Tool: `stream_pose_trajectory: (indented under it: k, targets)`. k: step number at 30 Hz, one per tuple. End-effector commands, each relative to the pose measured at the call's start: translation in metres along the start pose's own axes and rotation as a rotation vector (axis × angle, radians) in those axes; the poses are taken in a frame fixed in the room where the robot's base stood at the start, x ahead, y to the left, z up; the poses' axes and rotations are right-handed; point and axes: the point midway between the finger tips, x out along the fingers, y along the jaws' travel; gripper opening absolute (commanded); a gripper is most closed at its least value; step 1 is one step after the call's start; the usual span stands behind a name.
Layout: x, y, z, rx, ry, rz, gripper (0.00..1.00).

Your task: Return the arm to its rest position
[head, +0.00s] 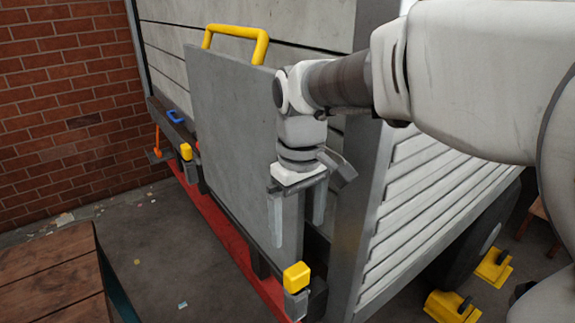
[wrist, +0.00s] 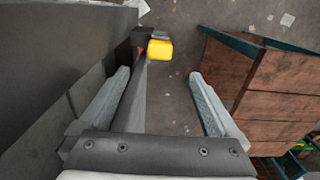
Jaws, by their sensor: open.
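My gripper (head: 297,220) hangs pointing down in front of the grey upright panel (head: 232,130) with the yellow handle (head: 262,42) on its top edge. In the wrist view my gripper (wrist: 165,95) has its two fingers wide apart with nothing held between them. Below and beyond the fingers is a yellow-capped block (head: 296,277) at the near end of the bar; it also shows in the wrist view (wrist: 160,49). My arm reaches in from the right and is extended and bent down at the wrist.
A red bar (head: 215,222) runs along the lower edge. A second yellow block (head: 186,151) and a blue handle (head: 174,117) sit further back. A wooden table (head: 50,285) stands at the left. Yellow chocks (head: 452,307) lie by the wheel at right. The floor between is mostly clear.

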Motion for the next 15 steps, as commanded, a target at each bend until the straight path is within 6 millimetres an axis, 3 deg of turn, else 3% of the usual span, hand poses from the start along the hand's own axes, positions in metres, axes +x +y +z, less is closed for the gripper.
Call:
stream_pose_trajectory:
  k: [10,15]
  targets:
    - [-0.004,0.001,0.002,0.007,0.006,0.002,0.97]
    - [-0.013,0.007,0.025,0.081,0.064,0.025,0.97]
